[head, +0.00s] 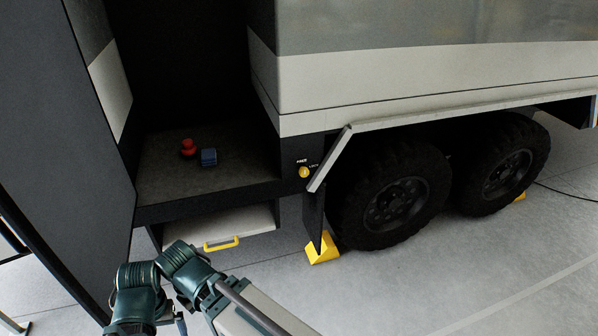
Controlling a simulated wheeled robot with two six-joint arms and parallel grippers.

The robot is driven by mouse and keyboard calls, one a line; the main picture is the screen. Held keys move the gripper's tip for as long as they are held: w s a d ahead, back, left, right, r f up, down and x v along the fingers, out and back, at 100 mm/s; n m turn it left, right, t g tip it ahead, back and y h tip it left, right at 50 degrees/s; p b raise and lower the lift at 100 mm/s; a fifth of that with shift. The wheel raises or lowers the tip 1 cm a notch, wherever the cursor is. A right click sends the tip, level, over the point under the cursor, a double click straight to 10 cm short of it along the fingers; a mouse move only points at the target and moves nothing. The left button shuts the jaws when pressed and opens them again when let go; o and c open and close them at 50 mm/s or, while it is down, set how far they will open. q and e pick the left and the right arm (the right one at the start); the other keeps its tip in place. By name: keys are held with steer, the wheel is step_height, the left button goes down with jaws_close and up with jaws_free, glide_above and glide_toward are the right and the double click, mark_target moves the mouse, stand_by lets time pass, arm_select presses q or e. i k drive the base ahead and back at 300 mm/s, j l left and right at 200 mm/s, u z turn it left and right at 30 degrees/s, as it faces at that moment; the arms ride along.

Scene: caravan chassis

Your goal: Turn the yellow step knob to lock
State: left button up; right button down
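The yellow step knob (304,172) is a small round knob on the dark panel right of the doorway. White lettering sits above it and to its right; the right-hand word seems to read "LOCK", the upper one is too small to read surely. The knob's pointing direction is not clear. The step (240,220) is a pale slab below the doorway floor, with a yellow handle (221,243) on its front. One of my arms shows at the lower left, well below and left of the knob. Neither gripper shows, and nothing touches the knob.
A red object (188,147) and a small blue box (209,157) rest on the doorway floor (160,175). The open door (65,120) stands at left. A slanted metal trim (331,160) lies just right of the knob. Yellow chocks (323,249) sit by the wheels (392,200).

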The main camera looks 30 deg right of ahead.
mark_target(304, 172)
steer(key=z, duration=1.6)
steer(key=i+l+z, duration=0.1)
steer(key=i+l, duration=0.25)
steer(key=i, duration=0.1)
